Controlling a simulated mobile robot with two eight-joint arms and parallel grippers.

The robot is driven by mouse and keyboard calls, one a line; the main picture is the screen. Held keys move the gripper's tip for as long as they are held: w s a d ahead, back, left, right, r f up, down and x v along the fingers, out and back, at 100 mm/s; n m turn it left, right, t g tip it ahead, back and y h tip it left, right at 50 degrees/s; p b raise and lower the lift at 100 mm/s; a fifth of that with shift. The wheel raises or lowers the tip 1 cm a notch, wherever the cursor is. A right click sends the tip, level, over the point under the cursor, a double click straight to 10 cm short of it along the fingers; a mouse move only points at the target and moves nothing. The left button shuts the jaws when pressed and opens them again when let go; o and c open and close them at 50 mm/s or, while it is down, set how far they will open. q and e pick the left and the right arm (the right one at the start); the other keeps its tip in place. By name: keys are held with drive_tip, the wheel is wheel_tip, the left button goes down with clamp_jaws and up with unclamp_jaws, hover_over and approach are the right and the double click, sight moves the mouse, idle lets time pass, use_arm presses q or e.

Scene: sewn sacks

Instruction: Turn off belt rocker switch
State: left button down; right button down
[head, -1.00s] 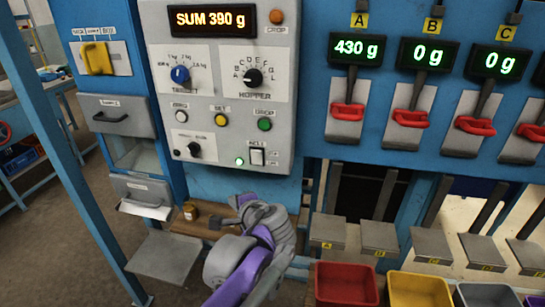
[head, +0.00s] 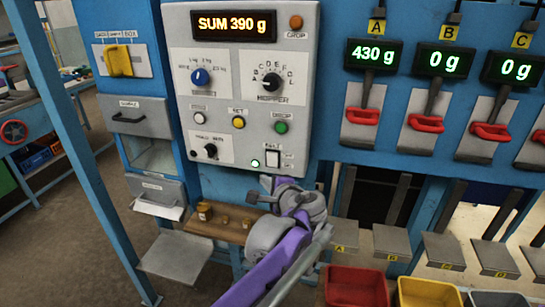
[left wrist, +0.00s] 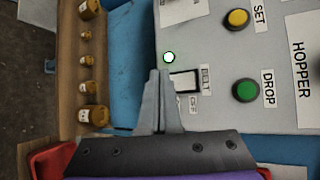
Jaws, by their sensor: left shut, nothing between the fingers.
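The BELT rocker switch (head: 272,158) is a small white rocker at the bottom right of the grey control panel (head: 225,95). A lit green lamp (head: 255,163) is just left of it. In the left wrist view the rocker (left wrist: 185,82) has a dark frame and a BELT label beside it, and the lamp (left wrist: 169,57) glows. My left gripper (head: 266,183) is shut and empty, just below the rocker. In the left wrist view its fingertips (left wrist: 160,73) are next to the rocker's edge; I cannot tell whether they touch. My right gripper is not in view.
A green DROP button (head: 281,127) and a yellow SET button (head: 238,122) are above the switch. A wooden shelf (head: 222,231) with several small brown jars is below left. Red-handled levers (head: 362,116) and coloured bins (head: 357,287) are to the right.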

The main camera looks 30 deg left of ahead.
sight(268, 158)
use_arm(q)
drive_tip(key=shift+w+a+r, duration=0.1)
drive_tip(key=shift+w+a, duration=0.15)
drive_tip(key=shift+w, duration=0.85)
drive_tip(key=shift+w+a+r, duration=0.15)
drive_tip(key=shift+w+a, duration=0.15)
drive_tip(key=shift+w, duration=0.85)
drive_tip(key=shift+w+a+r, duration=0.1)
drive_tip(key=shift+w+a, duration=0.15)
drive_tip(key=shift+w, duration=0.85)
drive_tip(key=shift+w+a+p, duration=0.1)
drive_tip(key=shift+w+p, duration=0.25)
drive_tip(key=shift+w, duration=0.05)
drive_tip(key=shift+w+a+r, duration=0.1)
drive_tip(key=shift+w, duration=0.2)
drive_tip(key=shift+s, duration=0.15)
drive_tip(key=shift+s+d, duration=0.25)
drive_tip(key=shift+s, duration=0.4)
